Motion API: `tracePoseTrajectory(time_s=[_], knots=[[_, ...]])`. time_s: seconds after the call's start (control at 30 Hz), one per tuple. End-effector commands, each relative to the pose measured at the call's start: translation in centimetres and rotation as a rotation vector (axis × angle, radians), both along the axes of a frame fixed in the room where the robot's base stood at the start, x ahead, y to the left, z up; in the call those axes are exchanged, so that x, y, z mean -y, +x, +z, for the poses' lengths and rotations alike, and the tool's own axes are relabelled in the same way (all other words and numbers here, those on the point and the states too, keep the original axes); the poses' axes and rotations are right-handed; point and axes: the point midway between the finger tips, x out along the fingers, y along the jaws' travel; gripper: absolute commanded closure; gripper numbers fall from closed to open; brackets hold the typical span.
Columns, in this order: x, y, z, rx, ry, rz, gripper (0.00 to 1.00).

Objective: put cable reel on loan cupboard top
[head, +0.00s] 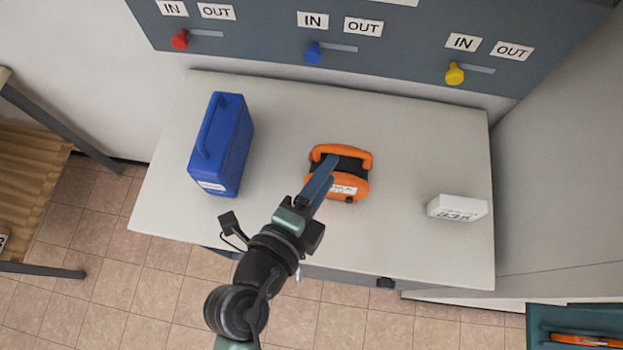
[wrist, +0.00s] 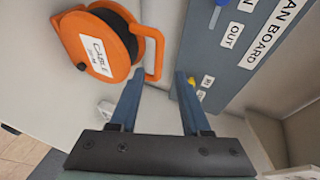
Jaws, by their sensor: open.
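The cable reel (head: 354,187) is orange with a black drum and a white label. It sits on a pale cupboard-like top (head: 270,215); no sign shows whether this is the loan cupboard. My gripper (head: 327,166) reaches over the reel in the head view and hides part of it.
A blue canister (head: 226,150) stands left of the reel. A small white box (head: 457,207) lies to the right. Behind is a grey board (head: 400,55) with red, blue and yellow knobs and IN/OUT labels. The top's front right is clear.

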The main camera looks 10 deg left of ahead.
Motion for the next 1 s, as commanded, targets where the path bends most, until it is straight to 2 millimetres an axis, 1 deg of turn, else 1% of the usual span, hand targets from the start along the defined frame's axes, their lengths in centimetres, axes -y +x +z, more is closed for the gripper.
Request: tracePoseTrajectory(time_s=[0.03, 0.1, 0.3, 0.5, 1.0], knots=[[-0.3, -1.0, -0.2, -0.002, 0.002, 0.0, 0.53], [-0.6, -2.0, 0.3, -0.003, 0.004, -0.001, 0.53], [-1.4, -3.8, 1.2, -0.002, 0.002, 0.0, 0.53], [-1.5, -4.2, 1.6, -0.001, 0.001, -0.001, 0.53], [-1.5, -4.2, 1.6, -0.001, 0.001, -0.001, 0.53]])
